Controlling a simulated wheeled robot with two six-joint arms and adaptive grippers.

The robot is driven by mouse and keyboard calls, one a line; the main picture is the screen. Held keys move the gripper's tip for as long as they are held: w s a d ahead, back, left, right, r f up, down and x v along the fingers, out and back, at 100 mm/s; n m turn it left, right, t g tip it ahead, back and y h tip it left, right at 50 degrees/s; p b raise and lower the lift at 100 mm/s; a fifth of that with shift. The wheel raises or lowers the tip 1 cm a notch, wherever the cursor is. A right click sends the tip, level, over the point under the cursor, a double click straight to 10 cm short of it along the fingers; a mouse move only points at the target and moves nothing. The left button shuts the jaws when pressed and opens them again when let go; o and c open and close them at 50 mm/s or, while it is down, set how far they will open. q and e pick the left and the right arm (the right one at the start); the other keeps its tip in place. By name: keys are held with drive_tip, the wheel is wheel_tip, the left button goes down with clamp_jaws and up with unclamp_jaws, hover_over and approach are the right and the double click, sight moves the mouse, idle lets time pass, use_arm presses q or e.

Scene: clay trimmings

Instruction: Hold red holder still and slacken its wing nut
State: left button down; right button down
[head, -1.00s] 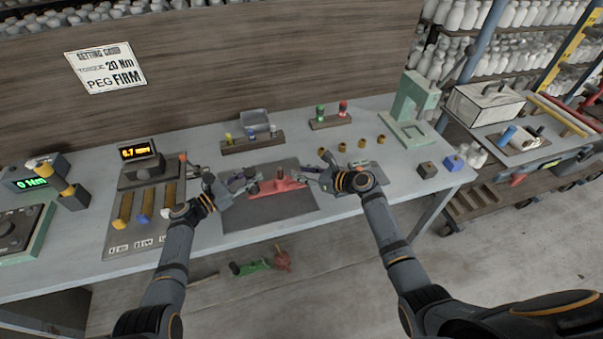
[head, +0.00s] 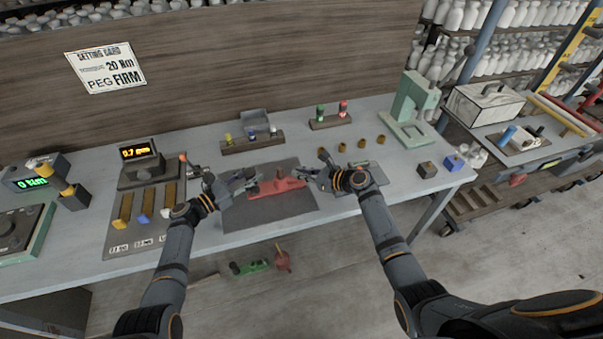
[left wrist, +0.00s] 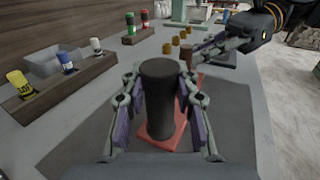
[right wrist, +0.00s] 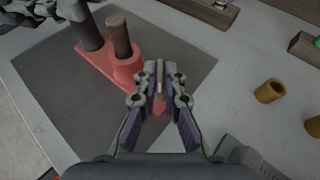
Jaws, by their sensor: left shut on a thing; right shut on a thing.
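The red holder (head: 287,186) lies on a dark mat in the middle of the bench. It carries a dark round post (right wrist: 84,28) and a brown peg (right wrist: 121,36). My left gripper (head: 250,180) is shut on the dark post, which stands between its fingers in the left wrist view (left wrist: 158,95). My right gripper (head: 303,175) is at the holder's right end. In the right wrist view its fingertips (right wrist: 160,75) are shut on a thin grey upright piece, apparently the wing nut (right wrist: 160,88). The fingers partly hide it.
Several brass rings (head: 342,147) stand right of the mat. A wooden rack (head: 252,144) with small bottles is behind it, and a second rack (head: 330,121) holds green and red ones. A green press (head: 408,115) stands at the back right. Gauge blocks (head: 145,205) lie left.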

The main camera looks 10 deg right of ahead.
drive_tip(key=shift+w, duration=0.1)
drive_tip(key=shift+w+d+f+n+g+y, duration=0.1)
drive_tip(key=shift+n+g+y, duration=0.45)
drive_tip(key=shift+n+g, duration=0.35)
drive_tip(key=shift+w+d+r+n+g+y, duration=0.15)
drive_tip(key=shift+n+g+y, duration=0.45)
drive_tip(key=shift+n+g, duration=0.3)
drive_tip(key=shift+w+d+f+n+g+y, duration=0.15)
drive_tip(key=shift+n+g+y, duration=0.4)
drive_tip(key=shift+n+g, duration=0.3)
drive_tip(key=shift+s+n+g, duration=0.15)
drive_tip(key=shift+n+g, duration=0.3)
drive_tip(key=c, duration=1.5)
unclamp_jaws()
drive_tip(key=shift+a, duration=0.15)
drive_tip(key=shift+o, duration=0.2)
drive_tip(key=v, duration=1.2)
drive_tip(key=shift+f, duration=0.15)
